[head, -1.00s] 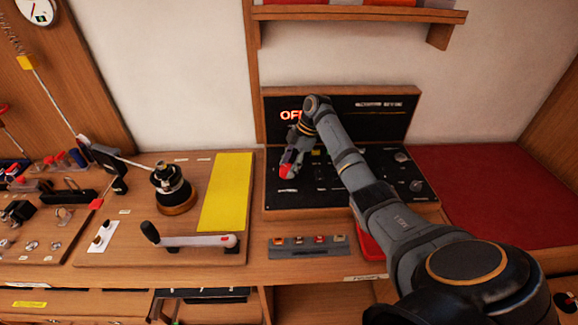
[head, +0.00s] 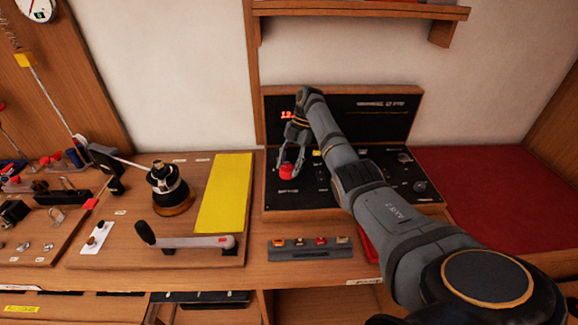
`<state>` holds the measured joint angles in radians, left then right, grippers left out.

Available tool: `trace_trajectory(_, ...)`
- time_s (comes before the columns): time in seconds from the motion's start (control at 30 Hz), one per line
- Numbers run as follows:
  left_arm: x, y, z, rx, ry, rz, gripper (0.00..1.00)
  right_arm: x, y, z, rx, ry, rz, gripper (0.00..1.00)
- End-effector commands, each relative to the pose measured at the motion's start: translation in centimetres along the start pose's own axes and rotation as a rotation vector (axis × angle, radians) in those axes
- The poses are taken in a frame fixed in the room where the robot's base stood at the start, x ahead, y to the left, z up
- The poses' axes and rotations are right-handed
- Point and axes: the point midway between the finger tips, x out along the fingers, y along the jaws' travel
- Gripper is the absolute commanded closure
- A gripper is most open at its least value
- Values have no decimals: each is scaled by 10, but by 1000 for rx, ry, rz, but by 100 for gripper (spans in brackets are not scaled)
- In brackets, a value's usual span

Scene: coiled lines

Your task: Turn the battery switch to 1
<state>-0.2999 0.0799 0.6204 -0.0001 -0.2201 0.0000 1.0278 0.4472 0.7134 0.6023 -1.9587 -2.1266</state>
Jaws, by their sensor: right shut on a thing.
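The battery switch is a red knob (head: 286,173) on the left part of the black panel (head: 285,200) in the head view. My right gripper (head: 288,165) points down over it and is shut on the knob. The fingers hide part of the knob, and its pointer cannot be read. The upright back board (head: 385,116) of the panel shows a red lit readout (head: 287,115) that looks like digits beginning with 1, partly hidden by my arm. My left gripper is not in view.
A winch drum (head: 170,188) and a crank handle (head: 190,240) stand left of the panel by a yellow strip (head: 225,190). A grey fuse strip (head: 310,248) lies in front. A red cushion (head: 500,195) is at the right. A shelf (head: 360,11) hangs above.

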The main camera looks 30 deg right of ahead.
Motion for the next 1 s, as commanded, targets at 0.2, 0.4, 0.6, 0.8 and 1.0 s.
trace_trajectory(0.2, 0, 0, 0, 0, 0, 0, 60, -2, 1, 0, -5, -2, 2, 87)
trace_trajectory(0.4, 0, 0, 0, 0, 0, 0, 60, -2, 1, 0, -4, -2, 3, 44)
trace_trajectory(0.6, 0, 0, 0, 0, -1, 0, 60, -1, 0, 0, -3, -1, 1, 32)
trace_trajectory(0.8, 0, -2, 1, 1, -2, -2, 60, -2, 0, 0, -2, -1, 1, 32)
trace_trajectory(1.0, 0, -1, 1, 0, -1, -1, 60, -34, 1, 0, -3, -1, 5, 32)
